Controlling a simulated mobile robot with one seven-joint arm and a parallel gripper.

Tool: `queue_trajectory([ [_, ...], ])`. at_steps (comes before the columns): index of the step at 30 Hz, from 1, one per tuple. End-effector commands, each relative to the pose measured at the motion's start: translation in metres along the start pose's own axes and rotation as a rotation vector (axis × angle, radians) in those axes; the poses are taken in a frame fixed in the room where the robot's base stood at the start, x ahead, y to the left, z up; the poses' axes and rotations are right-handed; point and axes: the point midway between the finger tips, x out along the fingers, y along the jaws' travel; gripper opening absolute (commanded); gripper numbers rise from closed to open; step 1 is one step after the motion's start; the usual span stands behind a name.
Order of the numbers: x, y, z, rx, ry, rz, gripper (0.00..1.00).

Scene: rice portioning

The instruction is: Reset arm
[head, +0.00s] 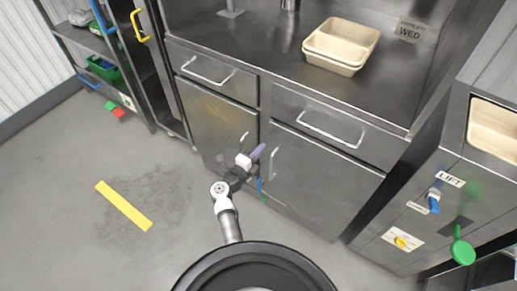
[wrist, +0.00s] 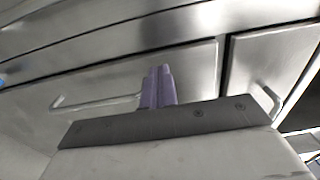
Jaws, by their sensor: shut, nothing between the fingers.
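My gripper (head: 259,152) is in front of the steel cabinet, near its two doors and well below the counter top. Its two purple fingers also show in the wrist view (wrist: 158,72), pressed together with nothing between them. In the wrist view the fingers point toward a steel front with a bar handle (wrist: 95,103). I cannot tell whether they touch it.
Stacked beige trays (head: 341,44) stand on the steel counter (head: 270,45). At right is a steel unit with a green knob (head: 462,251) and a LIFT label (head: 450,180). Shelving (head: 100,45) stands at left. The floor around the yellow strip (head: 123,205) is clear.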

Motion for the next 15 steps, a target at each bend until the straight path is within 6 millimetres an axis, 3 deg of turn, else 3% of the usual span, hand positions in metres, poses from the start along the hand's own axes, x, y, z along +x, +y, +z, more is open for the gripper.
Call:
queue_trajectory([
  [6,-0.055,0.003,-0.001,-0.001,-0.004,0.002,0.0],
  [15,-0.097,0.002,-0.002,-0.001,-0.002,0.001,0.0],
])
